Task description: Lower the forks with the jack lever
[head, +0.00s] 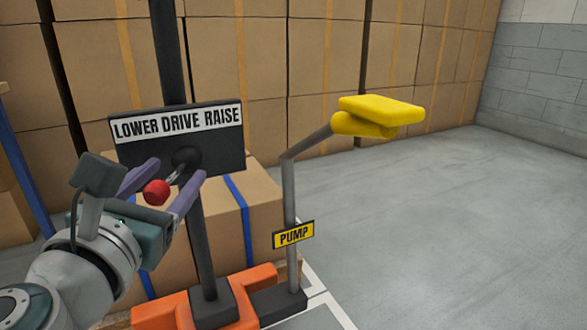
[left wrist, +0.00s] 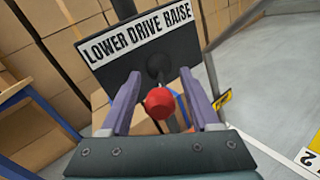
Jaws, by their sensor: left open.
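The jack lever is a short metal rod with a red ball knob (head: 156,192), coming out of a dark plate (head: 222,152) marked LOWER DRIVE RAISE. The knob points toward me, near the middle of the plate. My left gripper (head: 160,190) is open, with its purple fingers on either side of the knob. In the left wrist view the knob (left wrist: 160,103) sits between the two fingers, with gaps on both sides. The forks are not clearly seen. My right gripper is not in view.
A yellow-topped pump handle (head: 380,112) with a PUMP sign (head: 293,234) stands right of the plate. An orange jack base (head: 168,312) is below. Stacked cardboard boxes (head: 280,65) fill the back. Open grey floor (head: 440,220) lies to the right.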

